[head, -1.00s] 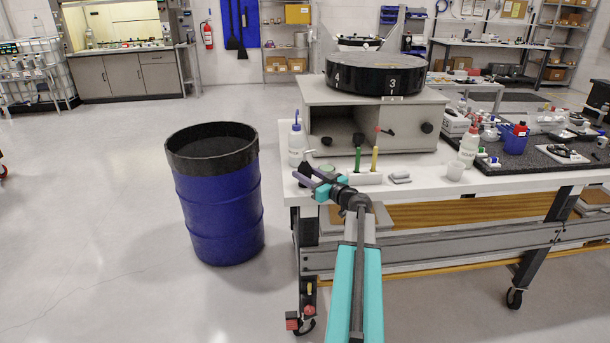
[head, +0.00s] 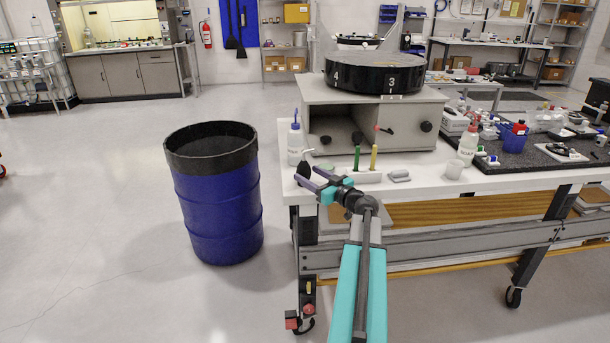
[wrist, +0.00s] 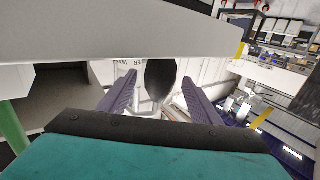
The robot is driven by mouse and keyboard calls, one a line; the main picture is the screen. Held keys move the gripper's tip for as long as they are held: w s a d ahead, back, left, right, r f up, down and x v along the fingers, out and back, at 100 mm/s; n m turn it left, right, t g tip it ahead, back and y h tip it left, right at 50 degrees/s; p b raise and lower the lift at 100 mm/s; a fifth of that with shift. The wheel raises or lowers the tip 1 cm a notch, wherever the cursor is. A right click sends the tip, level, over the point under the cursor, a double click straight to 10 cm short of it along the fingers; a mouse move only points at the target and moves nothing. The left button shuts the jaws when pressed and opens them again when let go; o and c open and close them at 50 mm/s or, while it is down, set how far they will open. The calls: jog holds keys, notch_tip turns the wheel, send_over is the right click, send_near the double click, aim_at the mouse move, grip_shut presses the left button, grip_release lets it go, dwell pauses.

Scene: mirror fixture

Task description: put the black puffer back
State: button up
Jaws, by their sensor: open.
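The black puffer (head: 305,168), a dark bulb with a pale spout, stands upright at the left end of the white bench, beside a white wash bottle (head: 295,145). My gripper (head: 309,178) is open, with its purple fingers at the bench's left front corner, just in front of the puffer. In the wrist view the puffer's dark bulb (wrist: 160,82) shows in the gap between the fingertips (wrist: 160,88). Neither finger visibly grips it. I cannot tell whether the bulb is between the fingers or just beyond them. The puffer's lower part is partly hidden by the fingers.
A white block (head: 366,177) with a green and a yellow tool stands right of my gripper. A grey cabinet (head: 375,112) with a black numbered turntable (head: 372,74) is behind. A blue drum (head: 220,205) stands left of the bench, with clear floor around it.

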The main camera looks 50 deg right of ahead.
jog(key=s, duration=0.9)
jog(key=shift+a+b, duration=0.3)
jog(key=shift+a, duration=0.15)
jog(key=shift+s, duration=0.15)
